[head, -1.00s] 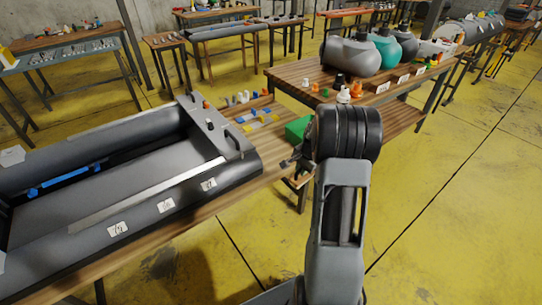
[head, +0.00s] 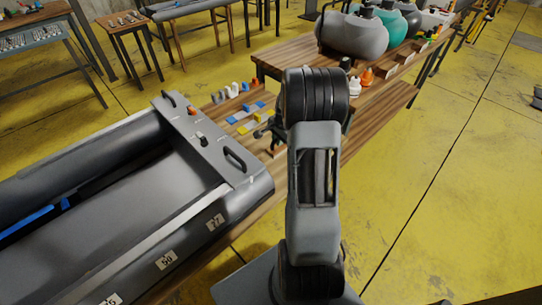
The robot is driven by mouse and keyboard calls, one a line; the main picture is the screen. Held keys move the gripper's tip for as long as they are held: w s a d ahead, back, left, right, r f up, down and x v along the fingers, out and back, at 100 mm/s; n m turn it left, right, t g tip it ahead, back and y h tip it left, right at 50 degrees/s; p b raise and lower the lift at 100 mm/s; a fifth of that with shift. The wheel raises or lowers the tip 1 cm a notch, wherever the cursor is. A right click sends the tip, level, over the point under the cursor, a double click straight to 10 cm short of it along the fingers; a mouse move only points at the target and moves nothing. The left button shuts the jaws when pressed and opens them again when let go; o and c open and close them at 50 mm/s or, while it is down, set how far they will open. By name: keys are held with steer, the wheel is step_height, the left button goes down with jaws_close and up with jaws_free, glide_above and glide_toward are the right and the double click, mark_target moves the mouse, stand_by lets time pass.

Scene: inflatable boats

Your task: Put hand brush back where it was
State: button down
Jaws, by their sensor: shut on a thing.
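My gripper (head: 266,130) is partly visible to the left of my wrist, over the wooden table (head: 262,158) at the right end of the grey inflatable boat (head: 150,190). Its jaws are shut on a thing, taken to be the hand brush. The brush is too small and too covered by my arm to make out its shape or whether it touches the table.
Blue, yellow and white small parts (head: 245,115) lie on the table left of my gripper. A second table (head: 290,52) behind carries large grey and teal containers (head: 352,35) and orange and white bottles (head: 366,77). Yellow floor (head: 440,200) is clear at right.

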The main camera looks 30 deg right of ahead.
steer(key=f, duration=0.5)
steer(key=shift+w+f, duration=0.2)
steer(key=shift+f, duration=0.1)
steer(key=shift+f+b, duration=0.4)
steer(key=shift+f, duration=1.55)
steer(key=shift+f, duration=0.1)
steer(key=c, duration=1.1)
jaws_free()
